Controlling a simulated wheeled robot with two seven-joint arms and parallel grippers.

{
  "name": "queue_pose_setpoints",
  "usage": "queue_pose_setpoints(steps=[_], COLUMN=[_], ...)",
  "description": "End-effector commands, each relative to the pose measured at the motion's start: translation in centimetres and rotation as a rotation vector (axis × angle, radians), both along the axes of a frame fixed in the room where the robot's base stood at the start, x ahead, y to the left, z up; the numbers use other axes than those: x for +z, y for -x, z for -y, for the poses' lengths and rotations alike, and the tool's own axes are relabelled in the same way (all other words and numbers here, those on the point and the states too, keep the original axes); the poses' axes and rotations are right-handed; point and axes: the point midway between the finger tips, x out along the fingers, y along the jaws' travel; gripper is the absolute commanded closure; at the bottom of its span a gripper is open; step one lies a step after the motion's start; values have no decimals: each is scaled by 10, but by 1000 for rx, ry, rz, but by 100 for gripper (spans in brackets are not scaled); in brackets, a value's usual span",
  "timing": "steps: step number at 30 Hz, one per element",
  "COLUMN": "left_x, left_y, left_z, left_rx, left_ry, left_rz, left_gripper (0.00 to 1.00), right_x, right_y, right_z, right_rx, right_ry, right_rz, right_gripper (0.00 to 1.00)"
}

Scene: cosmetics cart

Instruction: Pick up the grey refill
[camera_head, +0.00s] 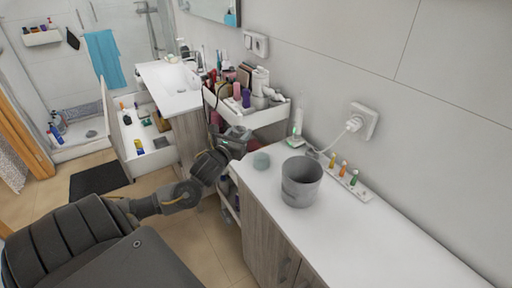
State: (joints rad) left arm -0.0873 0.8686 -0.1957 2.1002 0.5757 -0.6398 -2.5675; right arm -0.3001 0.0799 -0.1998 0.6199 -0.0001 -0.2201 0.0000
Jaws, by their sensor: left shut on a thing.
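My left arm reaches in from the left, and my left gripper (236,144) is at the front of the white cosmetics cart (262,119), beside the left end of the white counter. It is shut on a small grey thing (238,131), which looks like the grey refill. The fingers and arm hide part of it, and it is small in this view. My right gripper is not in view.
Several small coloured bottles stand by the wall. Toiletries crowd the cart top. An open drawer (147,158) lies further left. The counter's front right is clear.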

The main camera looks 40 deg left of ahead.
Motion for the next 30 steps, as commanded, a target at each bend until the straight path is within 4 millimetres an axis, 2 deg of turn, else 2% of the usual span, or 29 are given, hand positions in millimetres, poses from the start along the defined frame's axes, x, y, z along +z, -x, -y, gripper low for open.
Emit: queue_pose_setpoints(steps=[1,3,9,15,30], left_x=[0,8,20,26,28], left_y=[11,22,41,49,50], left_z=[-8,-17,-33,-39,-40], left_rx=[-2,-1,1,0,0], left_ry=[-9,-7,-1,0,2], left_rz=[-5,-5,-3,-1,2], left_gripper=[81,81,81,81,81], right_x=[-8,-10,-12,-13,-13], right_y=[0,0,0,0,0], right_z=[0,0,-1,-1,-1], right_rx=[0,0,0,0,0], right_ry=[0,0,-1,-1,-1], right_rz=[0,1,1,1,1], right_gripper=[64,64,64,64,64])
